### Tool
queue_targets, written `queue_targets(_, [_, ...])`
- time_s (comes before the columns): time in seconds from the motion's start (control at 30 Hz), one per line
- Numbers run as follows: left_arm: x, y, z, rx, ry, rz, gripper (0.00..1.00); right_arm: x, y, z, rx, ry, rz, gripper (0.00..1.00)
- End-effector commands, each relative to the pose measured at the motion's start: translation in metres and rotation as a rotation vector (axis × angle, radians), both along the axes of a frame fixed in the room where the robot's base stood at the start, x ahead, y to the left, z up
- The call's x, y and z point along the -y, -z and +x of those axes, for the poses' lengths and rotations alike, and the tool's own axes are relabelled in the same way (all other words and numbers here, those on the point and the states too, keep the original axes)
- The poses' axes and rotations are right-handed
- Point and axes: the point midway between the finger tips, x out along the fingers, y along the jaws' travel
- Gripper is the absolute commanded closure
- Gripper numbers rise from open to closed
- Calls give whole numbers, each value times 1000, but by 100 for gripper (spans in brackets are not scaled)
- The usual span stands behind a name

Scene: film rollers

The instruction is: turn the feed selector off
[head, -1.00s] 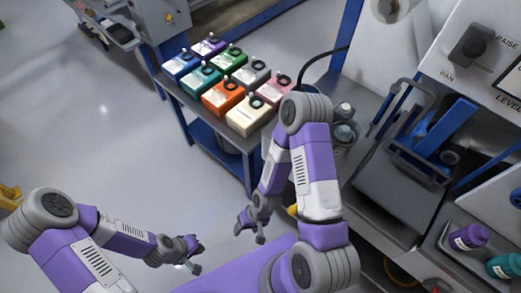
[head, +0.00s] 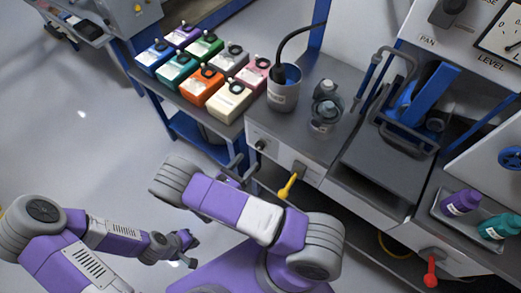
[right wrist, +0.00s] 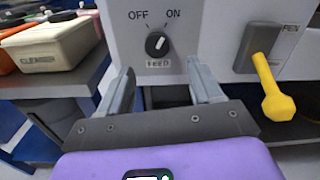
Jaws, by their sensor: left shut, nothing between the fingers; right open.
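The feed selector is a small round black knob (right wrist: 157,44) with a white pointer, on a grey panel marked OFF at upper left, ON at upper right and FEED below. Its pointer slants up and right, toward ON. In the head view the knob (head: 260,145) is on the cabinet front, left of a yellow handle. My right gripper (right wrist: 160,84) is open and empty, its fingers aimed at the panel just below the knob; in the head view it (head: 240,168) is near the cabinet front. My left gripper (head: 191,249) is shut and empty, low over the floor.
Labelled colored containers (head: 228,101) fill a side table at left. A red handle (head: 431,272) is at lower right. Open floor lies at left.

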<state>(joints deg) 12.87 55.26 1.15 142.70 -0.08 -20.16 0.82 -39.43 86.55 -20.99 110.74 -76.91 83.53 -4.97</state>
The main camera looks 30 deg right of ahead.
Motion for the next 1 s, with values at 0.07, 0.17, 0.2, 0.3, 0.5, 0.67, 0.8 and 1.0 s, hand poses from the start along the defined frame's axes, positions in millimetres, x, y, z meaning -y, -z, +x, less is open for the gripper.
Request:
queue_targets(0.07, [0,2,0,0,0,0,100,3,-2,6,6,-17,-17,35])
queue_targets(0.17, [0,4,0,0,0,0,100,17,-3,11,6,-15,-17,35])
queue_targets(0.2, [0,5,0,0,0,0,100,23,-2,13,5,-12,-16,35])
queue_targets(0.3, [0,8,0,0,0,0,100,39,-2,19,5,-11,-15,35])
queue_targets(0.5, [0,11,0,0,0,0,100,61,-2,28,5,-11,-12,35])
queue_targets(0.67, [0,12,0,0,0,0,100,67,-2,31,5,-12,-12,35])
queue_targets(0.8, [0,12,0,0,0,0,100,67,-3,31,5,-12,-11,35])
queue_targets(1.0, [0,12,0,0,0,0,100,67,-2,31,4,-12,-12,55])
